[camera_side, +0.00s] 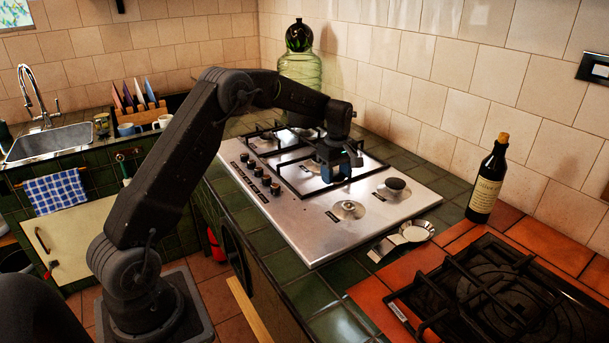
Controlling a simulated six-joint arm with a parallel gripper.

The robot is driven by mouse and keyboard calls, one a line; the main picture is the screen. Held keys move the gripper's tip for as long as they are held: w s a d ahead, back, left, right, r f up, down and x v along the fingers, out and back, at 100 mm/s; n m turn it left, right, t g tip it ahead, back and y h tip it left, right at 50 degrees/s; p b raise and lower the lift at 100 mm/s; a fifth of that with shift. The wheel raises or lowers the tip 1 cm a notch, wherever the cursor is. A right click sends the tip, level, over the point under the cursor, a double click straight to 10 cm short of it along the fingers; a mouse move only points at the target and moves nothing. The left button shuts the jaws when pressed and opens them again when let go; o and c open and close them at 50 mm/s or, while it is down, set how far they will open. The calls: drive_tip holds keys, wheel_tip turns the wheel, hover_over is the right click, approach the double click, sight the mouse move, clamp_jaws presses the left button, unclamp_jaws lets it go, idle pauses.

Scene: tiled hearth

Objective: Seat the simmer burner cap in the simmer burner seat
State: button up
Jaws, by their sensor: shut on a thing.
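My gripper (340,172), with blue fingers, is above the steel hob near its black pan supports. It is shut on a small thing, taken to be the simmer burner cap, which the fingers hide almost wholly. A bare burner seat (348,209), a pale round fitting with no cap on it, is at the hob's near side, below and slightly right of my gripper. I take it for the simmer burner seat. Another burner, with a black cap (395,184) on it, is to the right. My gripper is apart from both burners.
Black pan supports (293,174) cover the hob's far part; knobs (259,172) line its left edge. A metal spoon rest (416,231), a dark bottle (487,180) and a second black grate (500,290) are at right. A green glass jar (300,72) stands behind.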

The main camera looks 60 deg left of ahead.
sight(349, 207)
drive_tip(key=w, duration=0.1)
drive_tip(key=w+d, duration=0.2)
drive_tip(key=shift+w+d+f, duration=0.2)
drive_tip(key=shift+w+f, duration=0.2)
drive_tip(key=shift+f, duration=0.1)
drive_tip(key=shift+f, duration=3)
drive_tip(key=shift+f, duration=0.9)
drive_tip(key=o, duration=1)
drive_tip(key=shift+o, duration=0.2)
wheel_tip(349, 207, up, 14)
